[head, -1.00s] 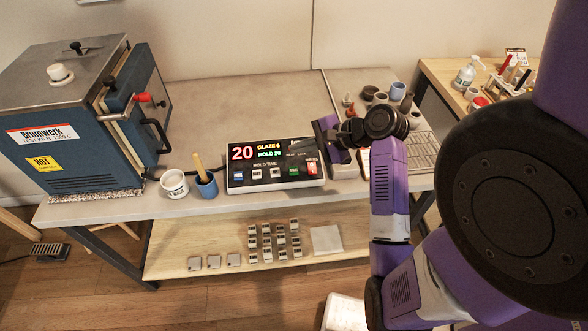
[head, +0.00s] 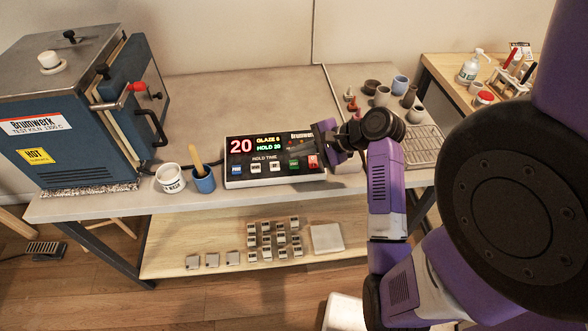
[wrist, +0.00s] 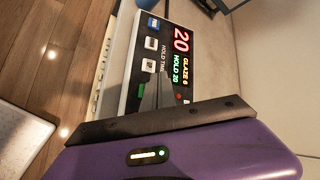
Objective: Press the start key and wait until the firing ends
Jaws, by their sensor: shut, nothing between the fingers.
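The control box (head: 232,181) stands on the bench with its dark panel facing up. Its display (head: 254,146) reads a red 20, GLAZE 6 and HOLD 20. Along the lower edge is a row of keys: a blue key (head: 237,170), two pale HOLD TIME keys, a green key (head: 293,164) and a red key (head: 313,161). Labels on the green and red keys are too small to read. My gripper (head: 300,149) is shut and empty over the panel's right part. In the wrist view the fingers (wrist: 156,82) point over the panel beside the green key (wrist: 142,91); contact cannot be told.
The blue kiln (head: 75,150) stands at the bench's left; a pale strip shows beside its door. A white tub (head: 171,184) and a blue cup (head: 204,185) with a wooden handle stand left of the box. Small pots and a wire rack (head: 425,147) are at right.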

